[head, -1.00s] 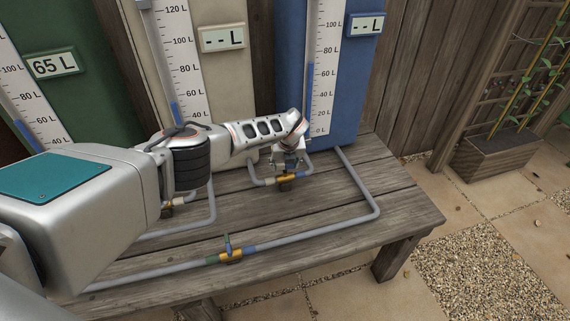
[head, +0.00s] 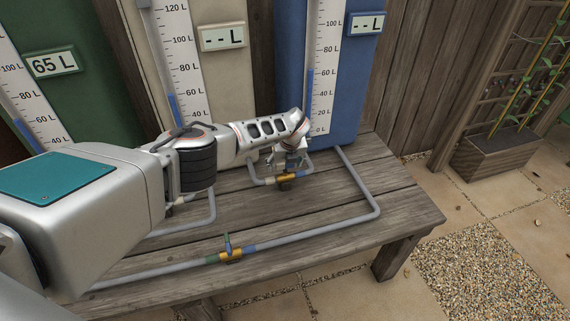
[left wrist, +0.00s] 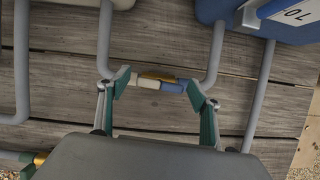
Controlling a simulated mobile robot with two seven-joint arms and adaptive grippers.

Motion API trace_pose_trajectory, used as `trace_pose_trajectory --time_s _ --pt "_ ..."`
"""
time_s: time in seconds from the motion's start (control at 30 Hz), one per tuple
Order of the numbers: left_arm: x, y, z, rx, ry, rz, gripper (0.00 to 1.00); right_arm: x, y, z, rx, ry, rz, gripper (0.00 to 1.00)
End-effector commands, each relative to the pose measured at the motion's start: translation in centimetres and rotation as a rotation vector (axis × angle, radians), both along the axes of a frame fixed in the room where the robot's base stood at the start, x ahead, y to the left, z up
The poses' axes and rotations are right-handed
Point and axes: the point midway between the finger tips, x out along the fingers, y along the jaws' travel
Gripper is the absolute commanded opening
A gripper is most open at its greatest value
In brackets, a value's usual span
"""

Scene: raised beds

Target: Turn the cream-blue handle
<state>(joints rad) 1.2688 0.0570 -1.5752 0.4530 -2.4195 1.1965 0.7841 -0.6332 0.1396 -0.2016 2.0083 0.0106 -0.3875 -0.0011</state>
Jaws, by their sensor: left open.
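The cream-blue handle (left wrist: 160,85) is a short bar, cream on its left half and blue on its right, lying roughly along the pipe. It sits at the brass valve (left wrist: 157,76), which also shows in the head view (head: 287,178) between the cream tank (head: 210,70) and the blue tank (head: 290,60). My left gripper (left wrist: 158,92) is open, with one teal finger beyond each end of the handle. In the head view my left gripper (head: 292,162) is just above the valve and hides the handle. I cannot tell if the fingers touch it. My right gripper is not in view.
Another brass valve with an upright blue-green handle (head: 228,245) sits on the front pipe (head: 310,228). A grey pipe bends around the right side of the wooden bench (head: 400,210). A green tank (head: 85,100) stands at left. The front right bench corner is clear.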

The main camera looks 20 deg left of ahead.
Motion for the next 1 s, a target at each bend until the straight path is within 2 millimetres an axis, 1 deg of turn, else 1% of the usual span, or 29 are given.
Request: trace_pose_trajectory --time_s 0.27,0.43,0.57,1.0 --pt "0.0 -0.1 0.6 -0.001 -0.003 -0.001 0.64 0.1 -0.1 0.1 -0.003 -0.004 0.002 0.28" --pt "-0.2 -0.4 1.9 -0.001 -0.005 -0.004 0.64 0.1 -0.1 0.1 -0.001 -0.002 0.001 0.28" --pt "-0.8 -0.5 2.8 0.001 -0.003 -0.004 0.64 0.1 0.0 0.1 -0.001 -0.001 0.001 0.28" --pt "-3.0 -1.8 8.8 0.001 -0.003 -0.003 0.64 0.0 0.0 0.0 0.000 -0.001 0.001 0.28"
